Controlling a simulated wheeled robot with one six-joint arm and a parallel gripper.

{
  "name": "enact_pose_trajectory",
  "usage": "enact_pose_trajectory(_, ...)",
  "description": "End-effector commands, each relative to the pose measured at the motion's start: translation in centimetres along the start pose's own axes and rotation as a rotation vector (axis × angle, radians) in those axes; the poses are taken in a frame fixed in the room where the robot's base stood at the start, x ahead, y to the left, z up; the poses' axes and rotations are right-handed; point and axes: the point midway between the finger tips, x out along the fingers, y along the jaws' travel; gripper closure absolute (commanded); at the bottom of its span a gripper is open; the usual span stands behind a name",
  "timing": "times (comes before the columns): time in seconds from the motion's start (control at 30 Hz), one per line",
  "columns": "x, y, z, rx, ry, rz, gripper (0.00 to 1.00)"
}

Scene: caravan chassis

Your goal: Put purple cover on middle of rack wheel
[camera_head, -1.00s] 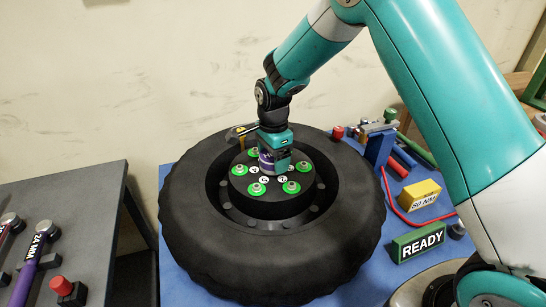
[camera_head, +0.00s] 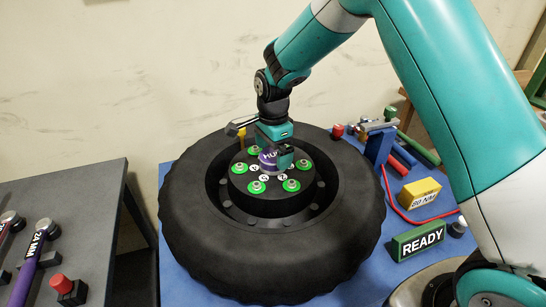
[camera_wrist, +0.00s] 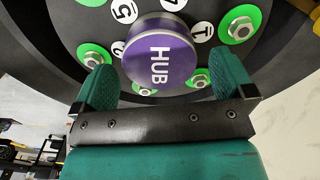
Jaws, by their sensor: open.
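The purple cover, marked HUB (camera_wrist: 160,62), sits at the middle of the wheel's dark hub face. It shows in the head view (camera_head: 268,158) just below my gripper (camera_head: 274,153). In the wrist view my gripper (camera_wrist: 167,85) has its two teal fingers apart, one at each side of the cover's lower edge, with gaps to it. The rack wheel (camera_head: 200,250) is a large black tyre lying flat, hub face up. Green-ringed nuts (camera_head: 291,186) and white number labels surround the cover. Whether the cover is fully seated is hard to tell.
The wheel lies on a blue bench (camera_head: 410,185). A READY sign (camera_head: 418,242), a yellow 80 NM block (camera_head: 420,193) and several tools stand at right. A grey table (camera_head: 80,195) with a purple-handled tool (camera_head: 33,255) is at left.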

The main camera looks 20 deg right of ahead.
Motion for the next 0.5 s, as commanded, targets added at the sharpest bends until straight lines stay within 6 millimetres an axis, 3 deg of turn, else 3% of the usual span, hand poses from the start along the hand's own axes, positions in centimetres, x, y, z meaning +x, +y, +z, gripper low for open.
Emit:
enact_pose_trajectory(0.3, -7.0, -0.1, 0.0, 0.0, 0.0, -0.005, 0.0)
enact_pose_trajectory(0.5, -9.5, 0.0, 0.0, -0.002, 0.0, -0.003, 0.0)
